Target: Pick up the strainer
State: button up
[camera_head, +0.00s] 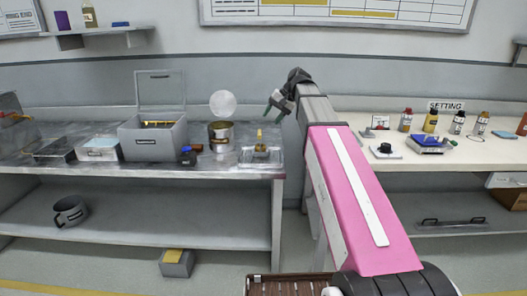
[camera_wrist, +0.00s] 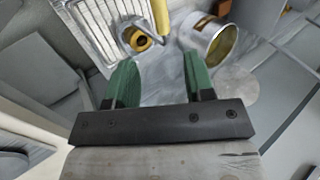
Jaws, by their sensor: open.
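No thing is plainly a strainer. A pale round disc (camera_head: 222,104) shows above a metal can (camera_head: 221,138) on the left bench. I cannot tell whether the disc is a mesh strainer or a lid. In the wrist view the can (camera_wrist: 208,42) shows its open, gold-coloured mouth, with the pale disc (camera_wrist: 237,84) beside it. My gripper (camera_head: 274,107) is raised over the right end of this bench, right of the can. In the wrist view my gripper (camera_wrist: 158,75) has its green fingers apart, with nothing between them.
A ridged tray (camera_head: 261,161) with a yellow-handled item stands right of the can. A small dark jar (camera_head: 188,157) and an open grey box (camera_head: 150,138) stand left. A dark mug-like pot (camera_head: 70,211) sits on the lower shelf. The right bench (camera_head: 360,120) holds several bottles.

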aim_at(261, 130)
jog(key=x, duration=1)
jog(key=shift+s+a, duration=0.2)
jog(key=shift+a, duration=0.05)
grip_shut()
